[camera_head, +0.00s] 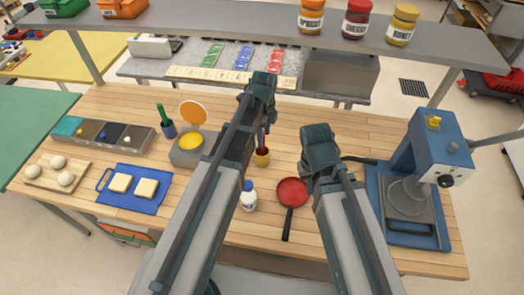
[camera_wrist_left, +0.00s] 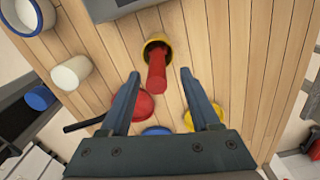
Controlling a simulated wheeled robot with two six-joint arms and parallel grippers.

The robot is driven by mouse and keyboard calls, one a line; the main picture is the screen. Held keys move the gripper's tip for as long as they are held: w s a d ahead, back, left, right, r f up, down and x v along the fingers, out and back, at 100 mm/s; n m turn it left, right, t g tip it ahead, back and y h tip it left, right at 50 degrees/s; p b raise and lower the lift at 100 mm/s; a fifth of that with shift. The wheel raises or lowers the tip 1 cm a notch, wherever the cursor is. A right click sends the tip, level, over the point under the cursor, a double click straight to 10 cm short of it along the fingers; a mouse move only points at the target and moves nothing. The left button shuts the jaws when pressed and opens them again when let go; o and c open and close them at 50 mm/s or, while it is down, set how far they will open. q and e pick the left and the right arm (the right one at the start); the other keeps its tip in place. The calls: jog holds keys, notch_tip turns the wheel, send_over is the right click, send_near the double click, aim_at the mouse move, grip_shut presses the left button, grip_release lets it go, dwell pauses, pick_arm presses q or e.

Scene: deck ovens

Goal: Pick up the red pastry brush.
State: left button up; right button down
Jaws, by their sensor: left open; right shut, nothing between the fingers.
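The red pastry brush (camera_wrist_left: 157,72) stands in a small yellow cup (camera_wrist_left: 155,47) in the left wrist view, its red handle pointing toward the camera. In the head view, the yellow cup (camera_head: 262,159) stands on the wooden table, and my left arm partly hides the brush. My left gripper (camera_wrist_left: 160,74) is open, its fingers on either side of the handle in the picture, with no contact visible. In the head view, my left gripper (camera_head: 261,90) is above the table. My right gripper (camera_head: 318,140) is shut and empty, above the table right of the cup.
A red pan (camera_head: 291,192) and a white bottle with a blue cap (camera_head: 249,198) stand near the cup. A blue machine (camera_head: 430,160) is at the right. A blue board (camera_head: 133,190) lies left. A shelf with jars (camera_head: 357,20) spans the back.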

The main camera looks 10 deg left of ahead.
pick_arm(q)
jog(key=shift+s+a+f+b, duration=0.1)
jog(key=shift+a+f+b, duration=0.05)
jog(key=shift+f+b, duration=1.2)
jog(key=shift+a+f+b, duration=0.15)
jog(key=shift+f+b, duration=1.15)
jog(key=shift+f, duration=0.05)
jog(key=shift+r, duration=0.15)
jog(key=shift+c, duration=0.2)
grip_shut()
